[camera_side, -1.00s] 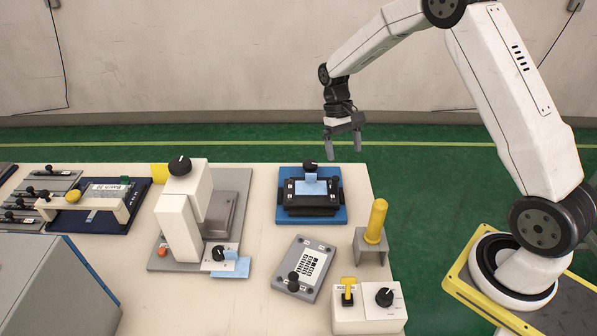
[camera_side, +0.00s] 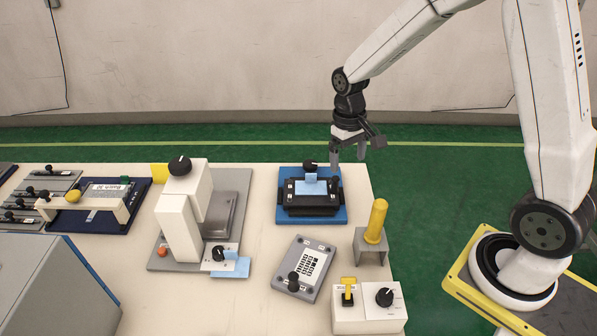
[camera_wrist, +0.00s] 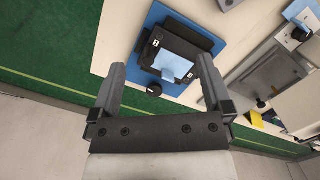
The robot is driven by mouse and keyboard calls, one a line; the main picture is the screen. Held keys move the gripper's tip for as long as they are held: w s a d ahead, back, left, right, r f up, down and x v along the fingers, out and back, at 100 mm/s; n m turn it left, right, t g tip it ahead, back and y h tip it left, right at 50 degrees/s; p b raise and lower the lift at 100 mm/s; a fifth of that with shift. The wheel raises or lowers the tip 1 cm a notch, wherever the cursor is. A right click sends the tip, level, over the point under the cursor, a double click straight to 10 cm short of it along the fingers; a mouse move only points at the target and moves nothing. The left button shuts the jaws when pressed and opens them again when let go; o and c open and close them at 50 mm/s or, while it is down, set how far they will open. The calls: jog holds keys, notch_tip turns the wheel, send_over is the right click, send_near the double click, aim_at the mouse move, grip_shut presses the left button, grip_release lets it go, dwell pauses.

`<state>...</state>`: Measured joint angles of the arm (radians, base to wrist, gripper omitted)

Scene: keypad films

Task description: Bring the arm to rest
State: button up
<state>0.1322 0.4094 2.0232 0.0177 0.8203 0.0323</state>
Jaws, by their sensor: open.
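My gripper (camera_side: 348,157) hangs above the far right part of the table, pointing down, with its jaws open and nothing between them. In the side view it is just right of and behind a black device with a light blue screen (camera_side: 310,187). That device sits on a blue base plate (camera_side: 290,216). In the wrist view my gripper (camera_wrist: 160,75) shows two spread fingers, with the black device (camera_wrist: 170,58) beyond them and a black knob (camera_wrist: 154,89) near its edge. I see no contact between the fingers and anything.
A keypad panel (camera_side: 315,264), a yellow post on a grey stand (camera_side: 376,222) and a white box with a yellow switch (camera_side: 347,290) stand nearer the camera. A white press-like machine (camera_side: 180,225) is to the left. Green floor (camera_side: 440,190) right of the table is free.

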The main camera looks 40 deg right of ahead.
jog(key=s+a+r+n+t, duration=0.1)
jog(key=s+a+n+t, duration=0.1)
jog(key=s, duration=0.7)
jog(key=shift+s+a+t, duration=0.2)
jog(key=shift+a+t, duration=0.7)
jog(key=shift+a, duration=0.5)
jog(key=shift+r, duration=0.1)
